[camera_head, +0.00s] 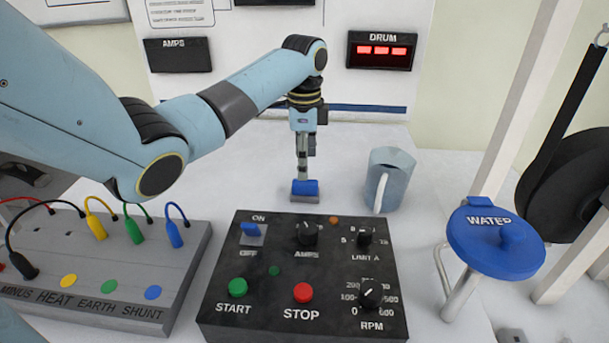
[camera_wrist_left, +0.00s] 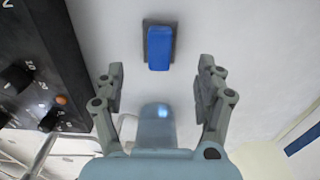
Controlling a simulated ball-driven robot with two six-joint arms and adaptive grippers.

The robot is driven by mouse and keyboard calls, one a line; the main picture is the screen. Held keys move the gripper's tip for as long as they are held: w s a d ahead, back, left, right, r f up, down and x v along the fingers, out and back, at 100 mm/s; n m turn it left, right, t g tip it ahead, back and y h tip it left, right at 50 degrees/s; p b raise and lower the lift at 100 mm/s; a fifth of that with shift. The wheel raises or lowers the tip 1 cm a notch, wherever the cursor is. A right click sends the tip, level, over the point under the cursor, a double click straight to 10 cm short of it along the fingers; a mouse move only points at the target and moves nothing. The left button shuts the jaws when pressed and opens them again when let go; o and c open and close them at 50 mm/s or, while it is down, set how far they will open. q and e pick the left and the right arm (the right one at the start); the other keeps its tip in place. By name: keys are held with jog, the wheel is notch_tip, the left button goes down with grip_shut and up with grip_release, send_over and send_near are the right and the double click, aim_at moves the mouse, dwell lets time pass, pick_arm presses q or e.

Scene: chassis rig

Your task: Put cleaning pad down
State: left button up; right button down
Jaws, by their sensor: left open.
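The cleaning pad (camera_head: 305,189), a small blue block on a darker grey base, sits on the white table just behind the control box. It also shows in the left wrist view (camera_wrist_left: 159,48), alone on the white surface. My left gripper (camera_head: 302,176) points down directly above the pad in the head view. In the left wrist view its two fingers (camera_wrist_left: 160,78) are spread apart, with the pad beyond the tips and nothing between them. Whether the fingertips touch the pad's top cannot be told. My right gripper is not in view.
A black control box (camera_head: 287,268) with knobs and buttons stands in front of the pad. A grey-blue jug (camera_head: 396,178) is to the right, and a blue WATER valve (camera_head: 490,243) farther right. A terminal board (camera_head: 95,275) with coloured leads is at left. White table shows around the pad.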

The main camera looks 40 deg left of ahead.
aim_at(305, 182)
pick_arm(q)
jog(key=shift+r, duration=2.2)
